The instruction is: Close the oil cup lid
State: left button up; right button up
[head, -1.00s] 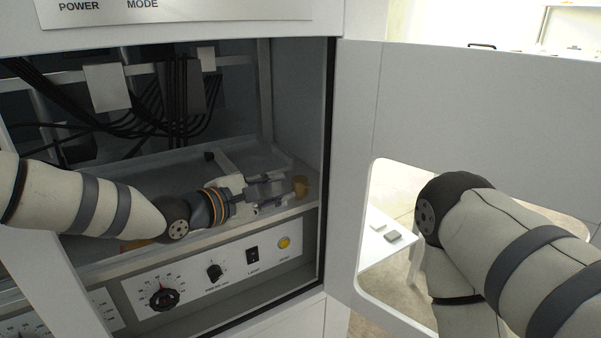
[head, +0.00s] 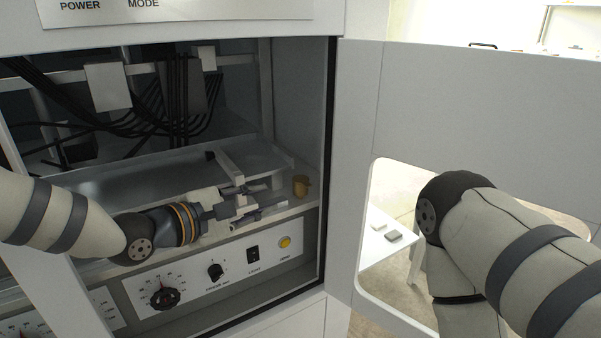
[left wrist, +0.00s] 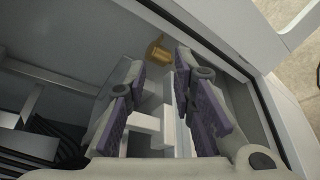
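The oil cup (head: 301,186) is a small gold-brown cup on the right end of the cabinet ledge. It also shows in the left wrist view (left wrist: 158,54), beyond the fingers, with a narrow piece sticking out at its top. Whether that piece is its lid, and how far it is open, is too small to tell. My left gripper (head: 264,202) is inside the cabinet, left of the cup and apart from it. Its purple-padded fingers stand apart with nothing held between them, as the left wrist view (left wrist: 162,75) shows. My right gripper is out of view.
A white rail (head: 233,170) and tray lie behind the left gripper. A control panel with a black knob (head: 165,298) and yellow button (head: 285,242) is below the ledge. The cabinet's right wall is close to the cup. An open door (head: 450,100) stands right.

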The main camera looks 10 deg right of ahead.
pick_arm(q)
jog(key=v, duration=1.2)
jog(key=shift+s, duration=0.1)
jog(key=s+a+f+m+g+y, duration=0.2)
jog(key=s+f+m+g+y, duration=0.55)
jog(key=s+f, duration=1.3)
jog(key=s+a+f+m+g+y, duration=0.1)
jog(key=s+a+f+m+y, duration=0.1)
jog(key=s+a+f, duration=0.4)
jog(key=s+a+f+m+g+y, duration=0.2)
jog(key=s+a+f+m, duration=0.2)
jog(key=s, duration=0.6)
jog(key=a+f, duration=0.2)
jog(key=a, duration=0.1)
jog(key=shift+s+a+f+y, duration=0.15)
jog(key=shift+s+f+y, duration=0.2)
jog(key=shift+f, duration=0.05)
